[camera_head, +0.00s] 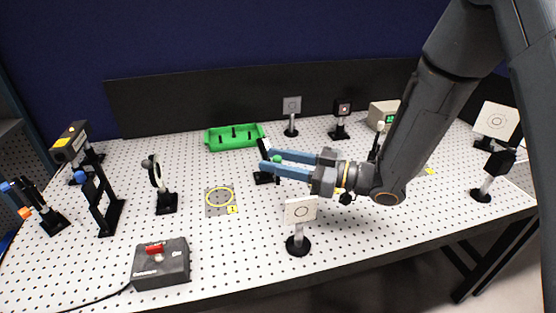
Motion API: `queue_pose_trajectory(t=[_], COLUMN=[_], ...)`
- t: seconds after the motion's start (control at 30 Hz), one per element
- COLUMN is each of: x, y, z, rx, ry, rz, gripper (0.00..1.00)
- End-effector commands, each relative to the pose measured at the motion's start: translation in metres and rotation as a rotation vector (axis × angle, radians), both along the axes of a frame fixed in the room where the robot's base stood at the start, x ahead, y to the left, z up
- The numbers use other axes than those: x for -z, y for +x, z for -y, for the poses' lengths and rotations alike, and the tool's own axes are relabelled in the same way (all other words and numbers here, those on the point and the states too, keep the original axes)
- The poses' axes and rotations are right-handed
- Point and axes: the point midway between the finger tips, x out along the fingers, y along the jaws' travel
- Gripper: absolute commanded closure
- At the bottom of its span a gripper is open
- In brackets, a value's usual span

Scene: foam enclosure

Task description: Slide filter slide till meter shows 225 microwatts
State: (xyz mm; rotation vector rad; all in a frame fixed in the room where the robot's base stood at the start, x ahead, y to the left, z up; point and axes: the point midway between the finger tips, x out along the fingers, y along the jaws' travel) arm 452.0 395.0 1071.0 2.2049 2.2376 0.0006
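My gripper (268,160) has two blue fingers pointing left, spread apart, over the middle of the board. A small green knob (277,158) shows between the fingertips. I cannot tell whether the fingers press on it. A black slide mount (264,178) stands by the fingertips, partly hidden by them; I take this and the knob to be the filter slide. A beige box with a small green display (390,118) stands at the back right, partly hidden by my arm. It looks like the meter, but its reading is too small to read.
A green tray (212,147) lies at the back. A white target card (301,210) on a post stands just in front of my gripper. A grey switch box (162,270) is at the front left. Several optic mounts stand at left and right. A yellow ring mark (208,194) lies left of centre.

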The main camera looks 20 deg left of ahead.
Motion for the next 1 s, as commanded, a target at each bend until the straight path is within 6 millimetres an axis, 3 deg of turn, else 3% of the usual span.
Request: queue_pose_trajectory(t=[0.27, 0.7, 1.0], x=[0.000, 0.001, 0.000], y=[0.001, 0.003, 0.002], z=[0.006, 0.070, 0.079], rx=[0.003, 0.004, 0.001], ry=[0.000, 0.000, 0.000], rz=[0.000, 0.001, -0.001], gripper=[0.64, 0.64, 0.64])
